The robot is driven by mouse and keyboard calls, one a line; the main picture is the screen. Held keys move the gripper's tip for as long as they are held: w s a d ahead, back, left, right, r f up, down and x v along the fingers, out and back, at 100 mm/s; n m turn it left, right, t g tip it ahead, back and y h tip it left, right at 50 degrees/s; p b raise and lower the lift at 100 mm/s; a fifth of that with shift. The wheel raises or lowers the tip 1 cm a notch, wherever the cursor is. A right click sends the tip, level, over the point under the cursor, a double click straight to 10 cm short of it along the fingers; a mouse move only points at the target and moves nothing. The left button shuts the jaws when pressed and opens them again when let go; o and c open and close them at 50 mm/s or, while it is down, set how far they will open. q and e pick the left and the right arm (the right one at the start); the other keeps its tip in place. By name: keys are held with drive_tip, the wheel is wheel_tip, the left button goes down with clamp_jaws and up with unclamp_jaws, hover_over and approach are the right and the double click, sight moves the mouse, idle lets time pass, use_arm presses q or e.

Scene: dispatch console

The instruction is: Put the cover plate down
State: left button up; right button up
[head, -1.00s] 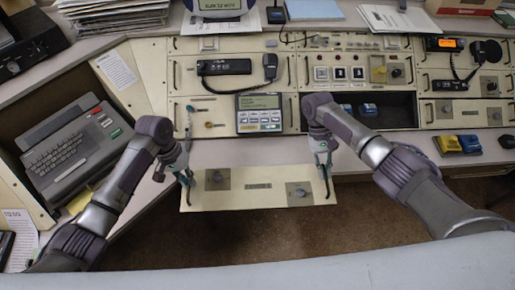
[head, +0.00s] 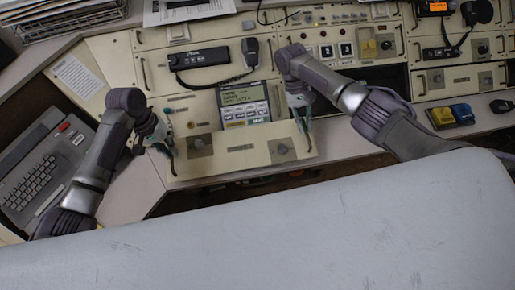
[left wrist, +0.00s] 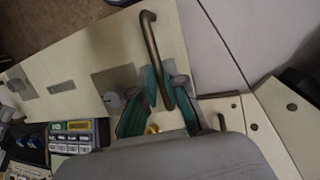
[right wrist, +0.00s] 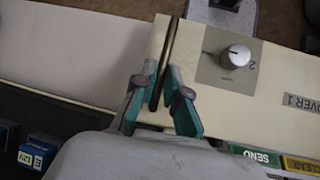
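The cover plate (head: 237,153) is a cream panel with a bar handle at each end, two grey squares with knobs and a label in the middle. It is in front of the console's lower middle, over the desk's front edge. I cannot tell whether it touches the desk. My left gripper (head: 169,152) is shut on its left handle, which shows between the teal fingers in the left wrist view (left wrist: 158,72). My right gripper (head: 303,116) is shut on its right handle, between the fingers in the right wrist view (right wrist: 162,72).
A display unit (head: 243,98) stands just behind the plate. A keyboard terminal (head: 42,178) is at the left; yellow and blue blocks (head: 452,116) are at the right. A large pale grey surface (head: 300,230) fills the foreground.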

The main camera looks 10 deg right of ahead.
use_arm(q)
drive_tip(key=shift+o, duration=1.4)
use_arm(e)
drive_tip(key=shift+o, duration=1.4)
use_arm(q)
drive_tip(key=shift+o, duration=0.3)
drive_tip(key=shift+s+r, duration=0.1)
drive_tip(key=shift+s, duration=0.1)
use_arm(e)
drive_tip(key=shift+o, duration=0.3)
drive_tip(key=shift+s+r, duration=0.1)
drive_tip(key=shift+s, duration=0.1)
use_arm(q)
drive_tip(key=shift+w+r, duration=0.15)
drive_tip(key=shift+r, duration=0.15)
use_arm(e)
drive_tip(key=shift+w, duration=0.1)
drive_tip(key=shift+w+r, duration=0.1)
use_arm(q)
drive_tip(key=v, duration=1.1)
drive_tip(key=shift+r, duration=0.15)
use_arm(e)
drive_tip(key=v, duration=1.1)
drive_tip(key=shift+w+r, duration=0.2)
drive_tip(key=shift+r, duration=0.05)
drive_tip(key=shift+a, duration=0.1)
